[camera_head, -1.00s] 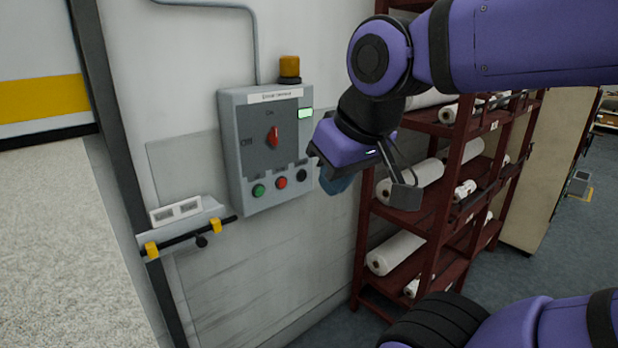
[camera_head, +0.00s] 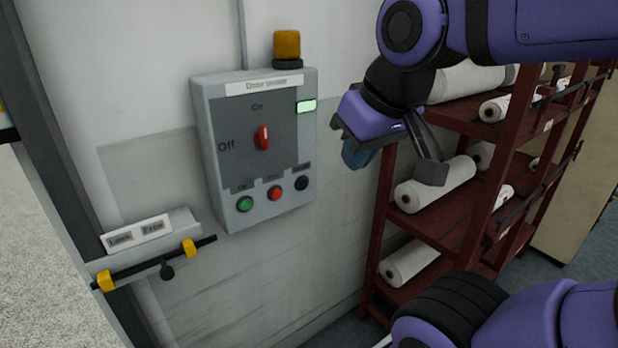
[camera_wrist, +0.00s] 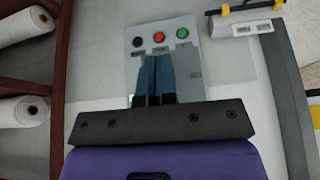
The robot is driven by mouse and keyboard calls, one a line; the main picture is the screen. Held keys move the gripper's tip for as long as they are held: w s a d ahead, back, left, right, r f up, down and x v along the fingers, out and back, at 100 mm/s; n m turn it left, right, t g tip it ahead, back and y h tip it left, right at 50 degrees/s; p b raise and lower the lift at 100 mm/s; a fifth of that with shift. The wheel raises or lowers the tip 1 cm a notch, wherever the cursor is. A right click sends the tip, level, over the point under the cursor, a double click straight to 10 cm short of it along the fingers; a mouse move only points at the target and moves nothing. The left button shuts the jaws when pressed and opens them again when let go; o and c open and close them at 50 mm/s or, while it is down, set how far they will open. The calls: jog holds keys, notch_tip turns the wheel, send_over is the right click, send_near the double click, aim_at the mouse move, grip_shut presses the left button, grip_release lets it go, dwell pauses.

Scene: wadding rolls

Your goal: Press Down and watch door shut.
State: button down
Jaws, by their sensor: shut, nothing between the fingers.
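The grey control box (camera_head: 262,150) is on the wall. Along its bottom are a green button (camera_head: 245,204), a red button (camera_head: 275,193) and a black button (camera_head: 302,183), the rightmost, whose small label is blurred. The red selector (camera_head: 262,137) points up at On, and a green light (camera_head: 307,106) is lit. My gripper (camera_head: 358,158) is right of the box, apart from it. In the wrist view its blue fingers (camera_wrist: 155,78) are together and empty, overlapping the box's face; there the black button (camera_wrist: 138,41) appears upper left of them. The door's dark lower edge (camera_head: 8,136) barely shows at far left.
An amber lamp (camera_head: 287,46) sits on the box. A black bolt bar (camera_head: 140,269) with yellow brackets is on the wall at lower left. A dark red rack (camera_head: 470,215) with white rolls (camera_head: 437,184) stands behind and right of my gripper.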

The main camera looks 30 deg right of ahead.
aim_at(303, 184)
jog(key=w+f+m+g+y, duration=0.55)
jog(key=w+f+y, duration=0.45)
jog(key=w+f, duration=0.25)
jog(key=w+d+f+m+t+y, duration=0.1)
jog(key=w+d+f+m+t, duration=0.3)
jog(key=d+f+m+t, duration=0.1)
jog(key=w+d+f+m+t+y, duration=0.1)
jog(key=w+d+f+m+t, duration=0.3)
jog(key=d+f+m+t, duration=0.2)
notch_tip(303, 184, down, 2)
jog(key=shift+d+f+t+y, duration=0.1)
jog(key=shift+d+t+y, duration=0.35)
jog(key=shift+d, duration=0.8)
jog(key=shift+w, duration=0.1)
jog(key=shift+w+a, duration=0.15)
jog(key=shift+w, duration=4.15)
jog(key=shift+w, duration=0.15)
